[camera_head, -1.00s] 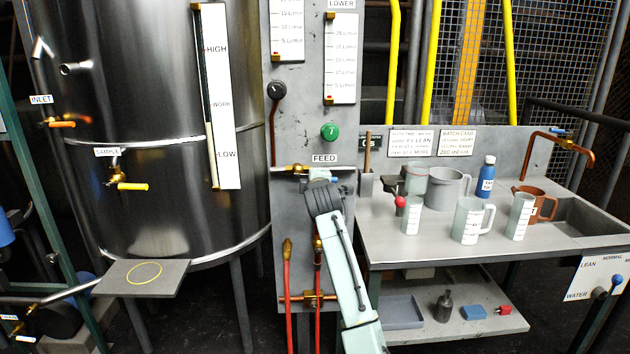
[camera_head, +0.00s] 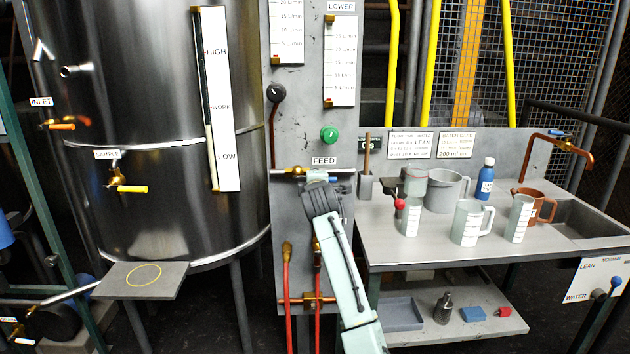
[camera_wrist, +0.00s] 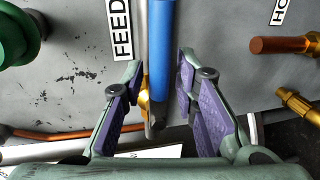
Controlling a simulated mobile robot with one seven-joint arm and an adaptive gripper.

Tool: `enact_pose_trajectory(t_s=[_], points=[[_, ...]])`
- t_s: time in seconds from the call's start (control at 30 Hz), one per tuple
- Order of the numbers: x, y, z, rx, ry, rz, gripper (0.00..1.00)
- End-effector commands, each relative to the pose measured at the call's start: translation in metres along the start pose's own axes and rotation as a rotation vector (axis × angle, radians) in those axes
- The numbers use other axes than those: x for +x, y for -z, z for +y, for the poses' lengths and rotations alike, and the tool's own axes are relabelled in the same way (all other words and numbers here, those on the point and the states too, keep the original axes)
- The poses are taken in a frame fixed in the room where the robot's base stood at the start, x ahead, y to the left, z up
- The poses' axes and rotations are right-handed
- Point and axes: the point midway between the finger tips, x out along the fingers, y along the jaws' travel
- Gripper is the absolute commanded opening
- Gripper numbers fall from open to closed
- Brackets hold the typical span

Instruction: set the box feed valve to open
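The feed valve has a blue handle (camera_head: 319,179) on the pipe just below the FEED label (camera_head: 324,161). In the wrist view the blue handle (camera_wrist: 161,45) lies along the grey pipe, beside the label (camera_wrist: 122,30). Its brass body (camera_wrist: 146,98) shows near the handle's dark lower end. My gripper (camera_head: 322,190) is at the valve and partly covers it in the head view. In the wrist view my gripper (camera_wrist: 160,90) is open, with one finger on each side of the valve. There is visible space between the fingers and the handle.
A green knob (camera_head: 329,134) sits above the label on the panel. Red hoses with brass fittings (camera_head: 287,262) hang below. A steel tank (camera_head: 165,220) stands left. A bench (camera_head: 400,247) with jugs (camera_head: 468,222) stands right.

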Motion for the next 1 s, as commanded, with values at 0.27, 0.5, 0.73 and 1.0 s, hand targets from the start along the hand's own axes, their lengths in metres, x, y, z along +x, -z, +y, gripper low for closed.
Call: enact_pose_trajectory(t_s=[0.27, 0.5, 0.73, 1.0], points=[[0.000, -0.001, 0.001, 0.002, -0.002, 0.000, 0.34], [-0.012, -0.001, 0.001, 0.003, -0.003, 0.000, 0.34], [-0.056, -0.001, 0.001, 0.003, -0.005, 0.001, 0.34], [-0.105, -0.001, 0.001, 0.002, -0.004, 0.000, 0.34]])
